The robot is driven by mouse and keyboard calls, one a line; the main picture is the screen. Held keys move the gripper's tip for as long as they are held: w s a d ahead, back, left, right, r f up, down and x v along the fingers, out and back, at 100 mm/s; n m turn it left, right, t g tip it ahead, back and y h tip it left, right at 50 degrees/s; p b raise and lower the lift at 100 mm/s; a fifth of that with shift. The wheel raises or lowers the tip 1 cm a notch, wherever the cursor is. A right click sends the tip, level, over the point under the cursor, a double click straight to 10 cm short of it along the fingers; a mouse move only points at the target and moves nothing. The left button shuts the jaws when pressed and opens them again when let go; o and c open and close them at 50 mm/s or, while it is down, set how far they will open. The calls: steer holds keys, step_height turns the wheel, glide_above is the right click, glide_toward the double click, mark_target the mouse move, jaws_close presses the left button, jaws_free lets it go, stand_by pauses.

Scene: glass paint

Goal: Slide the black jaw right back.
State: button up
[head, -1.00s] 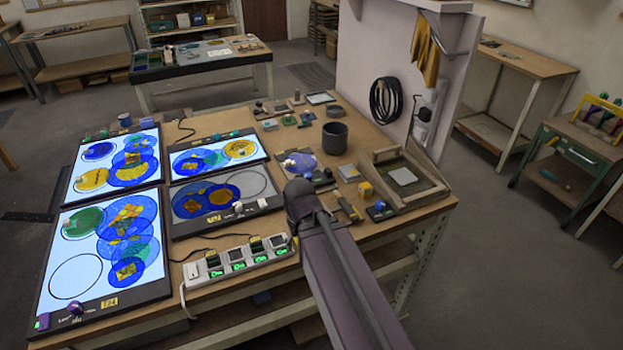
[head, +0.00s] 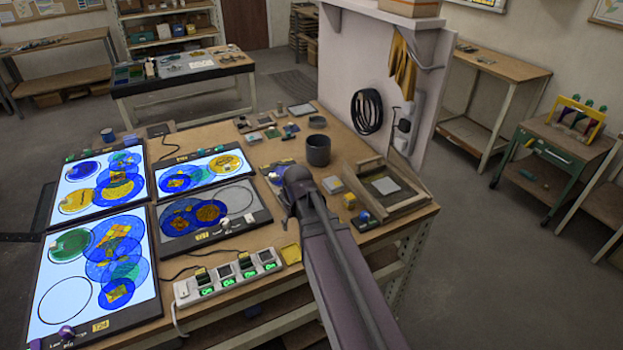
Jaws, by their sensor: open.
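My arm (head: 335,260) reaches from the bottom edge to the middle of the bench in the head view. My gripper is hidden behind the rounded dark end of the arm, so its jaws do not show. I cannot pick out the black jaw for sure. A small dark block with a blue knob (head: 365,219) lies just right of the arm. A wooden-sided tray (head: 408,205) with a pale square plate (head: 386,186) stands at the bench's right corner. The part of the bench under the arm is hidden.
Lit panels with coloured discs (head: 62,268) cover the bench's left side. A white power strip (head: 228,277) lies near the front edge. A dark cup (head: 318,150) stands behind the arm. A white upright panel (head: 375,60) rises at the back right.

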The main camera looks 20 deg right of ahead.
steer(key=w+d+r+t+p, duration=0.3)
steer(key=w+d+r+p, duration=0.3)
steer(key=w+d, duration=0.8)
step_height(320, 180, up, 3)
steer(key=shift+d+f+n, duration=0.2)
steer(key=shift+n, duration=0.1)
steer(key=shift+w+f, duration=0.1)
steer(key=shift+f, duration=0.05)
steer(key=b+x, duration=1.2)
steer(key=x, duration=0.1)
steer(key=shift+f+b, duration=0.25)
steer(key=shift+b, duration=0.15)
jaws_close()
